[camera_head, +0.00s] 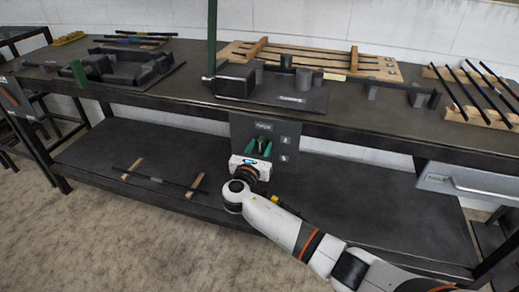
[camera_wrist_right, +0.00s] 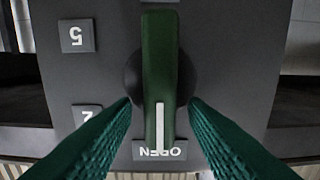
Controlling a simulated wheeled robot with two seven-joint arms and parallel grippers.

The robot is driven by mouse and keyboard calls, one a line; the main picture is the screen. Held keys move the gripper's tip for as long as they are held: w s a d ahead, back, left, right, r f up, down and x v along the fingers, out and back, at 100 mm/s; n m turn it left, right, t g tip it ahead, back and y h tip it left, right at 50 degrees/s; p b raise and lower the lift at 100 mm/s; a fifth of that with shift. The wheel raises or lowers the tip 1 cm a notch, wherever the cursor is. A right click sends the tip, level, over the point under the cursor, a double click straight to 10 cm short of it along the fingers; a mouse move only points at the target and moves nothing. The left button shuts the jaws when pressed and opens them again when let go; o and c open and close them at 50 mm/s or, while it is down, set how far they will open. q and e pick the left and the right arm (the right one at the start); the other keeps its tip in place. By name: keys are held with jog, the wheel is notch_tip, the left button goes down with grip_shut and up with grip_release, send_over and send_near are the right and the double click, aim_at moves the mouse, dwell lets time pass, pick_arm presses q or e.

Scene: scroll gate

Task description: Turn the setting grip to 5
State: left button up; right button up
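The setting grip (camera_wrist_right: 160,70) is a green bar on a dark round hub in the right wrist view. Its white line points at the OPEN label (camera_wrist_right: 160,150), which appears upside down there. The 2 label (camera_wrist_right: 86,114) and 5 label (camera_wrist_right: 77,36) are at the left of that view. My right gripper (camera_wrist_right: 160,102) is open, one green ribbed finger on each side of the grip, with gaps visible. In the head view, my right gripper (camera_head: 258,148) is in front of the grey panel (camera_head: 241,125), partly hiding the grip. My left gripper is not in view.
The panel hangs below the front edge of a dark workbench (camera_head: 370,121). Black fixtures (camera_head: 290,95) and wooden racks with rods (camera_head: 480,85) stand on top. The lower shelf (camera_head: 110,160) holds a rod on wooden blocks. A grey drawer (camera_head: 460,185) is at the right.

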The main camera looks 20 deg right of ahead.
grip_shut()
